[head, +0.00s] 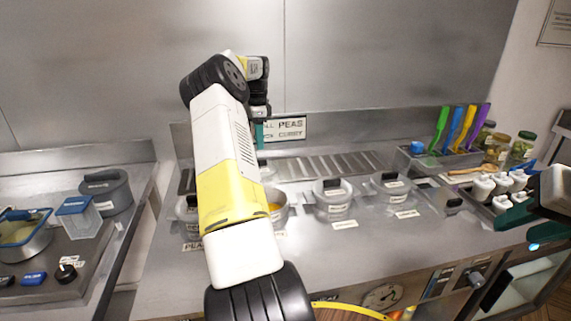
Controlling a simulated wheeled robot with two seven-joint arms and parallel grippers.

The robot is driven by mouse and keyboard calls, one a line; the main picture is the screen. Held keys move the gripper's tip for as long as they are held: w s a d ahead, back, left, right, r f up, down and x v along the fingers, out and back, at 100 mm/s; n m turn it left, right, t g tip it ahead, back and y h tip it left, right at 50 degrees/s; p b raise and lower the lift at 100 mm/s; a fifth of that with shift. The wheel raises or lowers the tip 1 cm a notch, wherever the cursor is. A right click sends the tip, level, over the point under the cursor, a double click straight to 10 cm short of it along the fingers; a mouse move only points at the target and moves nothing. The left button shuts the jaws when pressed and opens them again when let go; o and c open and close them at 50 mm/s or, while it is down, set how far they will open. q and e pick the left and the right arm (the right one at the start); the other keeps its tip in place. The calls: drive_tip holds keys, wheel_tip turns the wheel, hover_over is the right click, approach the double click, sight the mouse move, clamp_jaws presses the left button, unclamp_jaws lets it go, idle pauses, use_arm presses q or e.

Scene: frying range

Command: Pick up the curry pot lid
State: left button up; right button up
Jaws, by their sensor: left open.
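Several grey pots stand in a row on the steel counter. A lidded pot (335,194) with a dark handle is right of my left arm, and another lidded pot (390,184) is further right. An uncovered pot (277,212) with orange contents is partly behind my arm. A pot (186,208) at the left is also partly hidden. The pot labels are too small to tell which is curry. My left gripper (261,143) is open, behind the row and in front of the sign, apart from the lids. My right gripper (524,216) is at the right edge, its jaws unclear.
A sign (285,127) reading peas and curry stands behind the pots. Colourful utensils (462,128), jars (521,149) and white bottles (482,187) are at the right. A fryer station (50,277) is at the left. The front counter strip is clear.

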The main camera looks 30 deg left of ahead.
sight(260, 167)
use_arm(q)
drive_tip(key=f, duration=0.5)
drive_tip(key=s+f, duration=0.1)
drive_tip(key=f, duration=0.1)
drive_tip(key=shift+f, duration=0.25)
clamp_jaws()
